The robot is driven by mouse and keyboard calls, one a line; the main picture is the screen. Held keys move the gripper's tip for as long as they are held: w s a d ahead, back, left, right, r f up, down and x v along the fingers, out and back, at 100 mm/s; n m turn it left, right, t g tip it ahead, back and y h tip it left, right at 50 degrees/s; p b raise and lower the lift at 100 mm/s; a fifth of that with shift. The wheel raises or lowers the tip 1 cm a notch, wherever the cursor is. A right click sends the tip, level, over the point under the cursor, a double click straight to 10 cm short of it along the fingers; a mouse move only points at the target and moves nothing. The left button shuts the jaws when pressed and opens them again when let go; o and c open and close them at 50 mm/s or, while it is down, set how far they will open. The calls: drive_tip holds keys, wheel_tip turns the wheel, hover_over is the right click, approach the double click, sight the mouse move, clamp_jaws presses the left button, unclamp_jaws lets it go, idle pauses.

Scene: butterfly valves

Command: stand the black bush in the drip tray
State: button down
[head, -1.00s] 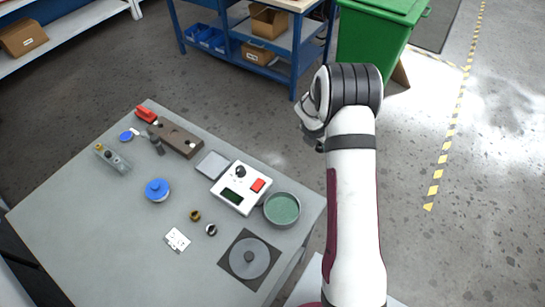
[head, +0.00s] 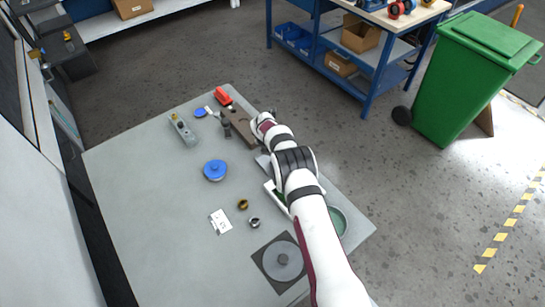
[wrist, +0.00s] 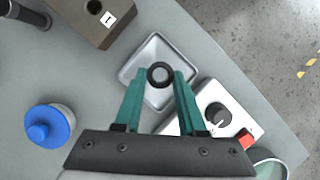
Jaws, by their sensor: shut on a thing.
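The black bush (wrist: 160,74) is a small dark ring with a lighter centre. My gripper (wrist: 160,77) has its two green fingers closed on either side of it. In the wrist view it is seen over the drip tray (wrist: 148,52), a shallow grey square tray with a raised rim. I cannot tell how high the bush is above the tray floor, or whether it touches. In the head view my arm hides the bush and the fingertips, and only part of the tray (head: 263,162) shows beside my wrist.
A brown block (wrist: 112,28) with a hole and a label lies close beyond the tray. A white box (wrist: 205,105) with a knob and red button sits to its right. A blue-topped part (head: 215,170) and two small rings stand left; the table between is clear.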

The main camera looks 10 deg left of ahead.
wheel_tip(320, 180, down, 4)
drive_tip(key=shift+a+f, duration=0.1)
drive_tip(key=shift+c, duration=2.4)
unclamp_jaws()
